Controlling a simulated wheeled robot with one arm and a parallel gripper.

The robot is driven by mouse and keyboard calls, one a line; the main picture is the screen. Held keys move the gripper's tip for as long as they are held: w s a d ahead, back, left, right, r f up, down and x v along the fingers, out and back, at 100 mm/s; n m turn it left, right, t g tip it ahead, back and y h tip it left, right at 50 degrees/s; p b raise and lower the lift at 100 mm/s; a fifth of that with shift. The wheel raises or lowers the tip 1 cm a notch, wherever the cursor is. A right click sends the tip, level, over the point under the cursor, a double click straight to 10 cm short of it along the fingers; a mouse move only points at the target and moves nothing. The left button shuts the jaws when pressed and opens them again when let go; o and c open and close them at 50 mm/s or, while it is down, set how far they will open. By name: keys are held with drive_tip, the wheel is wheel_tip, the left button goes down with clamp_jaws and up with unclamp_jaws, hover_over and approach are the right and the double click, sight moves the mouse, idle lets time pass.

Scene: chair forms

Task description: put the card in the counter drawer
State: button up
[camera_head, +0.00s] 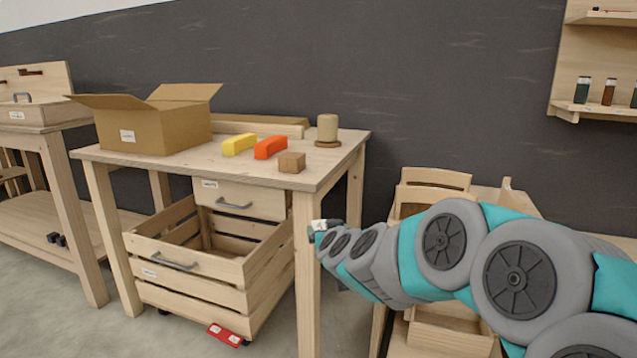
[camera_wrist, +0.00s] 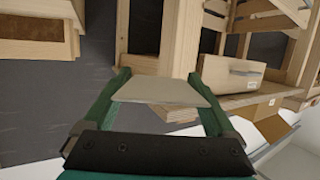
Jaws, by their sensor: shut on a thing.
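My gripper (camera_wrist: 163,88) has its two green fingers shut on the card (camera_wrist: 165,92), a flat pale grey-beige piece held across between the fingertips. In the head view my gripper (camera_head: 318,228) is beside the counter's front right leg, and only a small whitish bit shows at its tip. The counter drawer (camera_head: 240,199) is a wooden drawer with a grey handle and small label under the counter top. It looks shut, and my gripper is to its right, apart from it.
On the counter (camera_head: 215,166) are an open cardboard box (camera_head: 155,130), a yellow block (camera_head: 239,144), a red-orange block (camera_head: 270,147), a small brown block (camera_head: 291,162) and a cylinder (camera_head: 327,128). A slatted crate (camera_head: 200,290) stands below the drawer. A red item (camera_head: 225,334) lies by it.

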drive_tip(key=s+d+f+m+h, duration=0.1)
drive_tip(key=d+f+m+h, duration=0.1)
drive_tip(key=d, duration=0.4)
drive_tip(key=s+d+f+m+h, duration=0.2)
drive_tip(key=d+f+h, duration=0.1)
drive_tip(key=d, duration=0.3)
drive_tip(key=shift+d+f+m+g+h+p, duration=0.3)
drive_tip(key=shift+d+f+m+h+p, duration=0.05)
drive_tip(key=shift+d+f+m+h, duration=0.05)
drive_tip(key=shift+a, duration=0.1)
